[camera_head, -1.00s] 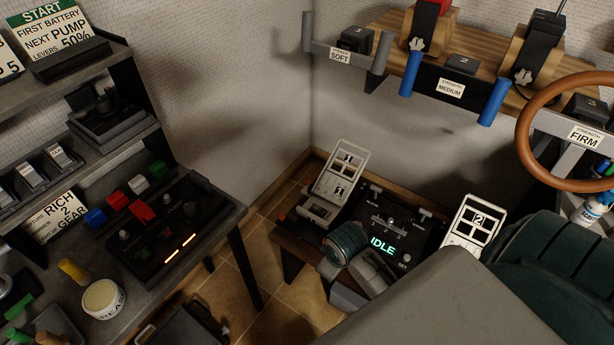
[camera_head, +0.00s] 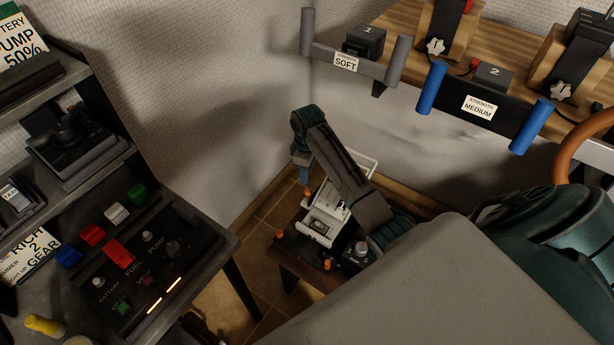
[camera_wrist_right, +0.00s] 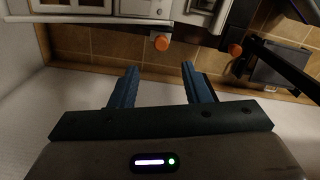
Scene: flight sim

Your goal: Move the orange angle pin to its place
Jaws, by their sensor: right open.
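Several small orange knobs or pins show at the low table. In the head view one (camera_head: 308,192) is just below my right gripper, one (camera_head: 280,233) is at the table's left edge and one (camera_head: 327,264) is at its front edge. I cannot tell which is the angle pin. My right gripper (camera_head: 304,175) points down at the table's back left. In the right wrist view its blue fingers (camera_wrist_right: 160,78) are apart with nothing between them. Two orange round ends (camera_wrist_right: 161,42) (camera_wrist_right: 235,50) lie beyond the fingertips, apart from them. My left gripper is out of view.
The low wooden table (camera_head: 292,262) carries a white-framed panel (camera_head: 325,222), partly hidden by my arm. A dark console (camera_head: 150,265) stands left, with tiled floor (camera_head: 232,285) between. A shelf with blue handles (camera_head: 431,88) is at the upper right.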

